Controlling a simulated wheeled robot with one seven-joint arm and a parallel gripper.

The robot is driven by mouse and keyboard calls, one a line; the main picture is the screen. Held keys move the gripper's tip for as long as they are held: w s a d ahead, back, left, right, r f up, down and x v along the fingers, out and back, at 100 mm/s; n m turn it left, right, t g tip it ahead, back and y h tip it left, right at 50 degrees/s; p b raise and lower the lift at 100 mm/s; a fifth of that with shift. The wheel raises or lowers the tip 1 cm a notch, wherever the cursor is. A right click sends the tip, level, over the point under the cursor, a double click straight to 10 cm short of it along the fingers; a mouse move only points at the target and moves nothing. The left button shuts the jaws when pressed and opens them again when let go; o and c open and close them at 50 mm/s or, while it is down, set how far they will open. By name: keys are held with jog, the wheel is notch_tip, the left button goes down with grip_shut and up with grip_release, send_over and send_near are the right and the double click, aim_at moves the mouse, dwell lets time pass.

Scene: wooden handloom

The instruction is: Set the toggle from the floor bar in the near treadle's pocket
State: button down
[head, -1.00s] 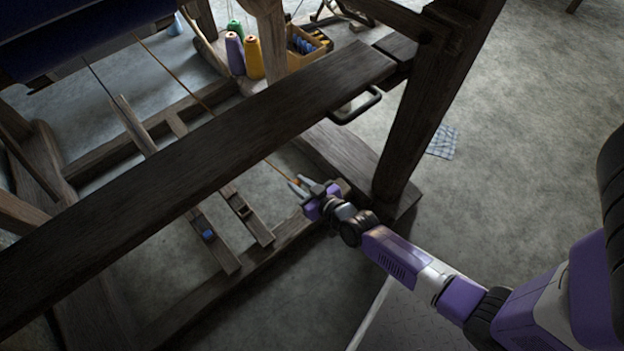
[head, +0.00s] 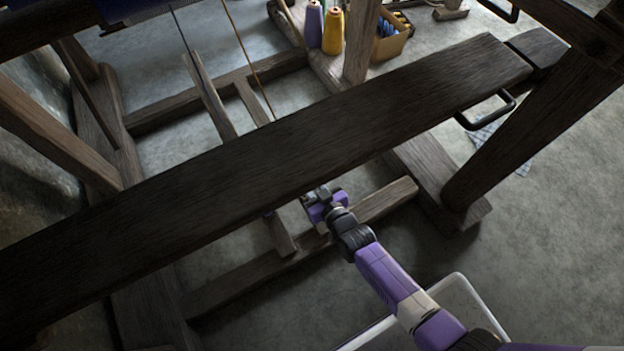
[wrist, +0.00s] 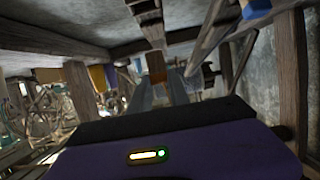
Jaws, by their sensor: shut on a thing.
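My gripper (head: 314,194) is shut on the orange-brown toggle, beside the front edge of the dark beam. The toggle (wrist: 157,66) shows between the fingertips in the wrist view; in the head view I cannot make it out. An orange-brown cord (head: 246,58) runs down behind the beam. One treadle's end (head: 282,240) sticks out below the beam. In the wrist view a treadle with a pocket (wrist: 149,22) lies ahead above the fingers, apart from the toggle. A blue piece (wrist: 257,8) sits on another wooden bar at upper right. The pockets are hidden in the head view.
The wide dark beam (head: 240,180) crosses above the treadles and hides much of them. A loom post (head: 530,115) stands at right, with a black handle (head: 488,112) under the beam. Yarn cones (head: 332,30) and a box (head: 390,42) stand behind.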

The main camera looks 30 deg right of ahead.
jog(key=shift+w+f+b, duration=0.2)
jog(key=shift+f+b, duration=3.1)
jog(key=shift+f, duration=0.75)
jog(key=c, duration=1.1)
grip_release()
jog(key=shift+c, duration=0.2)
jog(key=p+v, duration=0.3)
jog(key=v, duration=0.4)
jog(key=shift+s+r+p, duration=0.15)
jog(key=shift+s+p, duration=0.05)
jog(key=shift+p, duration=0.1)
jog(key=shift+s+r, duration=0.15)
jog(key=shift+r, duration=0.1)
notch_tip(320, 180, up, 6)
jog(key=p, duration=0.5)
jog(key=shift+f, duration=0.25)
